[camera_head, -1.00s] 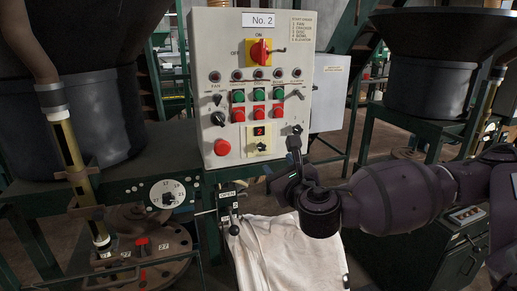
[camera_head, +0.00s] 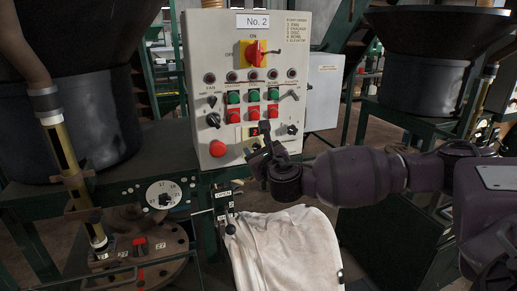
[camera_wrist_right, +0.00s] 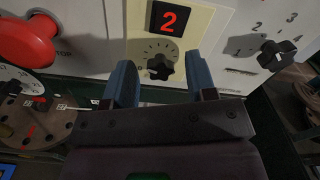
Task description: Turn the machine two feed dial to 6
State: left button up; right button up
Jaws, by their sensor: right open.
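The No. 2 control panel (camera_head: 205,75) stands upright ahead. In the right wrist view, a black star-shaped feed dial (camera_wrist_right: 160,67) sits on a cream plate with a ring of small marks. Above it, a dark display (camera_wrist_right: 168,18) shows a red 2. In the head view, my right gripper (camera_head: 262,142) is at the lower middle of the panel and hides most of this dial. Its blue fingers are open in the wrist view, one on each side of the dial. I cannot tell whether they touch it. My left gripper is not in view.
A red stop button (camera_wrist_right: 28,40) is left of the dial. Another black knob (camera_wrist_right: 279,55), with numbers around it, is to the right. In the head view, a white bag (camera_head: 285,240) hangs below the panel, beside a clamp marked OPEN (camera_head: 224,195).

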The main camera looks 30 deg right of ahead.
jog(key=c, duration=0.9)
jog(key=shift+m, duration=11.8)
